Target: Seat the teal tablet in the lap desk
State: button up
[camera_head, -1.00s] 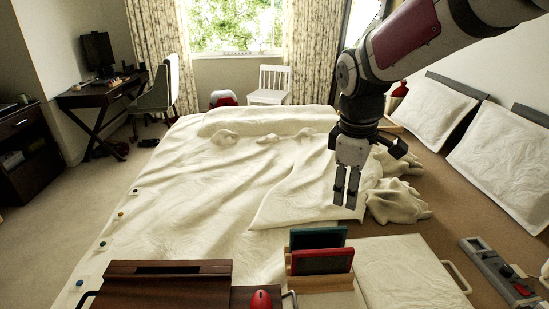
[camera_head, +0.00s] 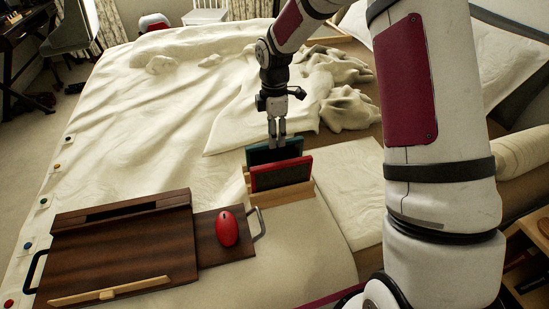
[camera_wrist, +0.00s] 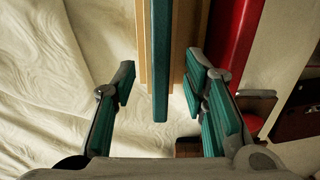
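The teal tablet (camera_head: 262,156) stands on edge in a light wooden rack (camera_head: 256,193), behind a red tablet (camera_head: 281,175). My gripper (camera_head: 277,145) points down at the teal tablet's top edge. In the wrist view my gripper (camera_wrist: 161,72) is open, one finger on each side of the teal tablet's edge (camera_wrist: 160,45), with gaps showing. The red tablet (camera_wrist: 232,38) lies outside the right finger there. The dark wooden lap desk (camera_head: 125,245) lies at the front left of the bed, with a dark slot (camera_head: 122,209) along its back and a light wooden strip (camera_head: 108,291) at its front.
A red mouse (camera_head: 227,229) sits on the lap desk's right-hand side panel, by a metal handle (camera_head: 258,223). Crumpled cloth (camera_head: 346,107) lies behind and right of the rack. The bed's left and middle are mostly clear of objects.

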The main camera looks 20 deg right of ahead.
aim_at(275, 153)
notch_tip(275, 153, down, 8)
jog(key=shift+d+f+b, duration=0.1)
jog(key=shift+b, duration=0.35)
jog(key=shift+c, duration=0.6)
grip_shut()
